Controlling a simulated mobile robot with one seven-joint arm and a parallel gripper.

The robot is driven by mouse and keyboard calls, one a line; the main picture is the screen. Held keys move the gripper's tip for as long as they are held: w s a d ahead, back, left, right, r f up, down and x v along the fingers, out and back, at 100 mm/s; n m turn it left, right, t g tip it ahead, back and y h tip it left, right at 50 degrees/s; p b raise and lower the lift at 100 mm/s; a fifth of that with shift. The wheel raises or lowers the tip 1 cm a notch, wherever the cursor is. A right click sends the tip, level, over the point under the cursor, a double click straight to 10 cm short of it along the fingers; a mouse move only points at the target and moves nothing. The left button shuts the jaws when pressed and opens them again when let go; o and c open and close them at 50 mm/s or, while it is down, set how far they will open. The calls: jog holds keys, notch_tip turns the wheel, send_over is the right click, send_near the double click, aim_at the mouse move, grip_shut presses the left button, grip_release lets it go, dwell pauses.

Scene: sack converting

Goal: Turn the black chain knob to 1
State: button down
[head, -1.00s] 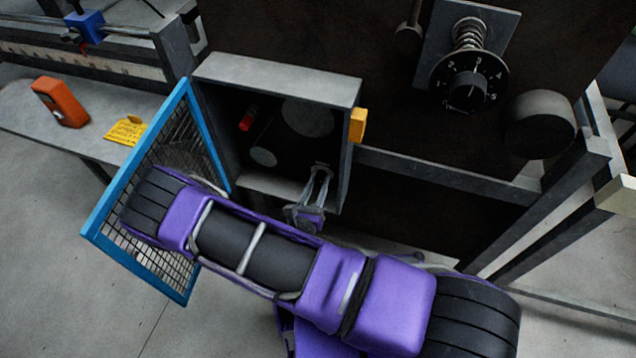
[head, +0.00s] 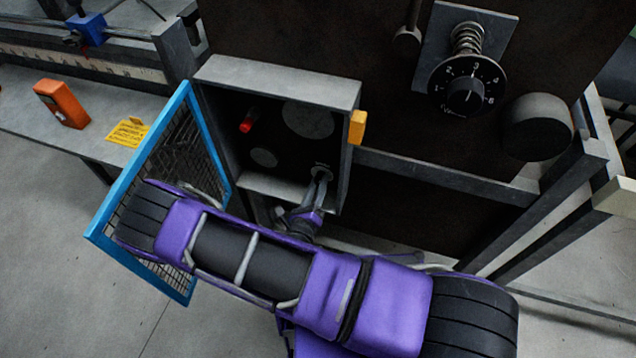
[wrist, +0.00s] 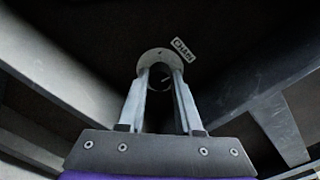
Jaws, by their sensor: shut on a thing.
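The chain knob (wrist: 158,84) is a small dark knob on a round pale plate with a CHAIN label (wrist: 182,48) beside it. It sits inside the open grey box, where the head view shows the plate (head: 322,168) low on the right. My gripper (wrist: 158,76) has its two fingers on either side of the knob and is shut on it. In the head view my gripper (head: 320,178) reaches into the box from below. The knob's pointer and its numbers are too small or hidden to read.
The box (head: 280,72) has a blue mesh door (head: 95,225) swung open at left, close to my arm. A red switch (head: 247,125) and a yellow block (head: 357,127) are near. A numbered dial (head: 468,92) and dark round knob (head: 538,126) are upper right.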

jog(key=n, duration=1.1)
jog(key=shift+n+p, duration=0.3)
jog(key=shift+n, duration=0.1)
dwell(0.3)
jog(key=c, duration=0.6)
grip_release()
jog(key=shift+s+a, duration=0.1)
jog(key=shift+s, duration=0.05)
jog(key=v, duration=1.7)
jog(key=shift+a+r, duration=0.1)
jog(key=shift+a, duration=0.05)
